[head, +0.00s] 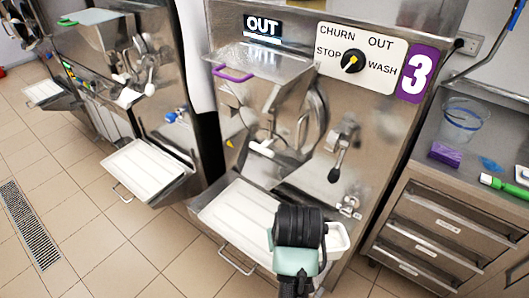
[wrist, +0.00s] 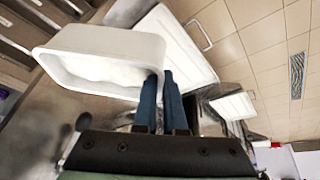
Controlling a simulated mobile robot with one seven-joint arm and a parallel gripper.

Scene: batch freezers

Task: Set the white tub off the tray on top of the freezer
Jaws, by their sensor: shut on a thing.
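The white tub (wrist: 100,42) fills the upper left of the wrist view, its open mouth towards the camera. My gripper (wrist: 161,78) is shut on its side wall near the rim, with blue fingers. In the head view, the tub (head: 337,238) shows at the right of my gripper (head: 297,225), partly hidden by my wrist. It is over the right end of the white tray (head: 232,212) of freezer 3; whether it touches the tray I cannot tell. The freezer (head: 262,100) has a steel body; its top surface is largely out of view.
A sloping front with a purple handle (head: 233,75), a dial (head: 353,61) and a lever (head: 341,150) jut above the tray. Another freezer with its tray (head: 147,170) stands left. A right-hand counter holds a clear container (head: 462,120) and a purple block (head: 445,154).

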